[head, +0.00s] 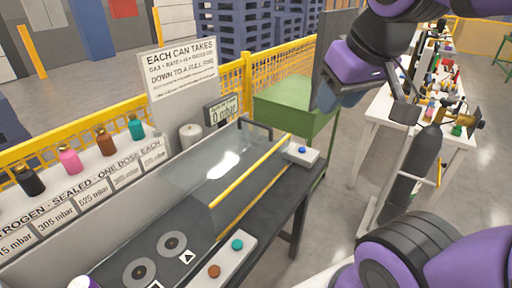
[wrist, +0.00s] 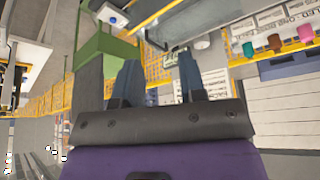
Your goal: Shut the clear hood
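The clear hood (head: 225,165) is a see-through panel with a bright glare, over the dark bench in the head view. One yellow strip (head: 250,170) runs along its near edge, and a second lies lower, with a gap between them. A dark handle-like bar (head: 255,128) stands at its far right end. Part of the hood shows at the top of the wrist view (wrist: 190,22). My gripper (head: 338,95) is in the air right of the hood, apart from it. Its two fingers (wrist: 160,78) are spread in the wrist view, with nothing between them.
A box with a blue button (head: 301,152) sits at the bench's right end. A control box with orange and teal buttons (head: 226,258) is at the front. A green cabinet (head: 292,103) and yellow fence (head: 238,85) stand behind. Coloured bottles (head: 103,141) line the left shelf; a cluttered white table (head: 375,105) is right.

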